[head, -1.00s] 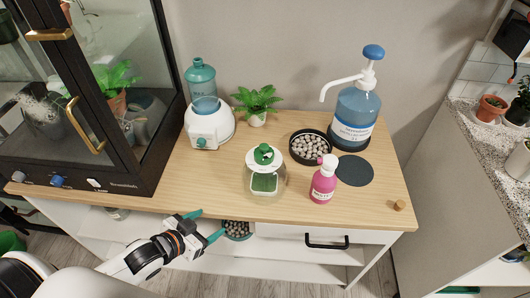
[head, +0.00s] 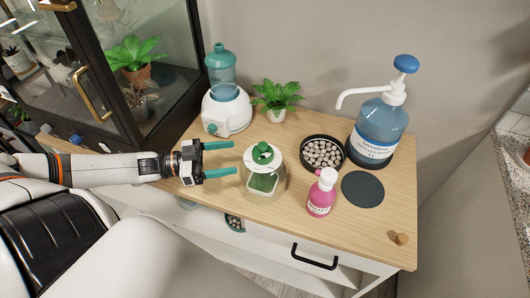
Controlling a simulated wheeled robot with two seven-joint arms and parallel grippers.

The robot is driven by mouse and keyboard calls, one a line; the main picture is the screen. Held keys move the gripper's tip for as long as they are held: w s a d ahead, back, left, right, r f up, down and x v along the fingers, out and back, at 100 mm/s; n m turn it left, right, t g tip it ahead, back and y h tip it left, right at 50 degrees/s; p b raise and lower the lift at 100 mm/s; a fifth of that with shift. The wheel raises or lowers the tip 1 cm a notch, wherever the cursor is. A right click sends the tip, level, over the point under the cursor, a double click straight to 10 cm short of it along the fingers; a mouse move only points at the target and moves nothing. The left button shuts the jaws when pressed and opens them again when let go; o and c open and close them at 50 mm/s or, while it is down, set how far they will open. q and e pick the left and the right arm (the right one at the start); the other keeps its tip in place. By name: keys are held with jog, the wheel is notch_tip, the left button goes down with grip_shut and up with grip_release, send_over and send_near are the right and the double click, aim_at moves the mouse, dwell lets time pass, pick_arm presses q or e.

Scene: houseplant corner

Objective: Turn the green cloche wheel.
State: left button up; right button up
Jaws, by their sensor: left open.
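The green cloche wheel (head: 263,150) sits on top of a clear glass cloche (head: 277,185) with a white collar and green inside. The cloche stands on the wooden tabletop near its front edge. My left gripper (head: 234,159) is open and empty, to the left of the cloche. Its two teal fingers point right toward the cloche, one farther back and one nearer the front, with a small gap between the tips and the glass in this view. My right gripper is not in view.
A white humidifier with a teal tank (head: 226,107) and a potted fern (head: 277,93) stand behind. A pebble dish (head: 342,144), pink bottle (head: 321,193), dark round mat (head: 362,190) and large blue pump bottle (head: 376,128) are right. A glass cabinet (head: 142,128) stands left.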

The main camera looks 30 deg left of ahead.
aim_at(263, 153)
pick_arm(q)
jog(key=x, duration=0.3)
jog(key=shift+w+d, duration=0.15)
jog(key=x, duration=0.4)
jog(key=shift+w+d, duration=0.25)
jog(key=shift+d, duration=0.05)
jog(key=shift+x, duration=0.8)
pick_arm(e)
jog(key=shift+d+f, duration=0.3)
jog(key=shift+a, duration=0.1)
